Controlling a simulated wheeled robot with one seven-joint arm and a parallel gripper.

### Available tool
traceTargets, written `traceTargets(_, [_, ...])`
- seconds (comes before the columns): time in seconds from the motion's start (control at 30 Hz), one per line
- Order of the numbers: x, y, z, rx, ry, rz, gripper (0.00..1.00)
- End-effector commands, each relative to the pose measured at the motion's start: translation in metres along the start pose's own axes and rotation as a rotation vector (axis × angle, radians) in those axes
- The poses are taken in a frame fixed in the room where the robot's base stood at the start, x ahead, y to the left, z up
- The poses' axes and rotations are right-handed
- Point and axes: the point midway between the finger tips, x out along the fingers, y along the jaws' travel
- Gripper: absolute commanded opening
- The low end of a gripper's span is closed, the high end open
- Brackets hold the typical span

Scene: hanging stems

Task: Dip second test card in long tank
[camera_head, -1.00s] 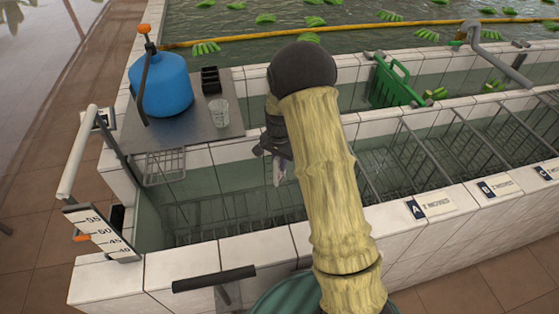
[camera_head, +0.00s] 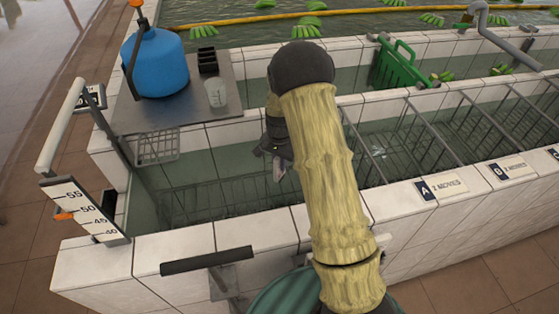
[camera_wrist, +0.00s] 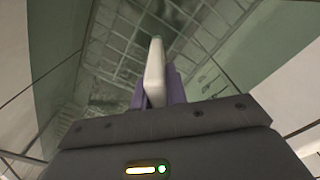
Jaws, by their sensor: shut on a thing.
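My gripper (camera_head: 279,170) hangs over the near long tank (camera_head: 215,240), below the level of my arm's elbow. In the wrist view my gripper (camera_wrist: 155,92) has its purple fingers shut on a pale, narrow card (camera_wrist: 154,72), seen nearly edge-on. The card points down toward wire racks (camera_wrist: 110,50) in the greenish tank. I cannot tell whether its lower end touches the water. In the head view the fingers are small and the card is hardly visible there.
A metal shelf at the tank's left end holds a blue jug (camera_head: 158,65), a black holder (camera_head: 208,62) and a clear cup (camera_head: 216,92). A wire basket (camera_head: 157,146) hangs below it. Metal bars (camera_head: 435,132) cross the tank to the right.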

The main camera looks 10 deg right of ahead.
Motion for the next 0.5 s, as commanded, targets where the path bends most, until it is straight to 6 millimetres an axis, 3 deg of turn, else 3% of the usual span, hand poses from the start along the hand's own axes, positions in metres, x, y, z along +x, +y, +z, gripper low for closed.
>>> traceTargets(0.2, [0.021,0.000,0.000,0.000,0.000,-0.001,0.00])
traceTargets(0.5, [0.024,0.000,0.000,0.000,0.001,-0.001,0.00])
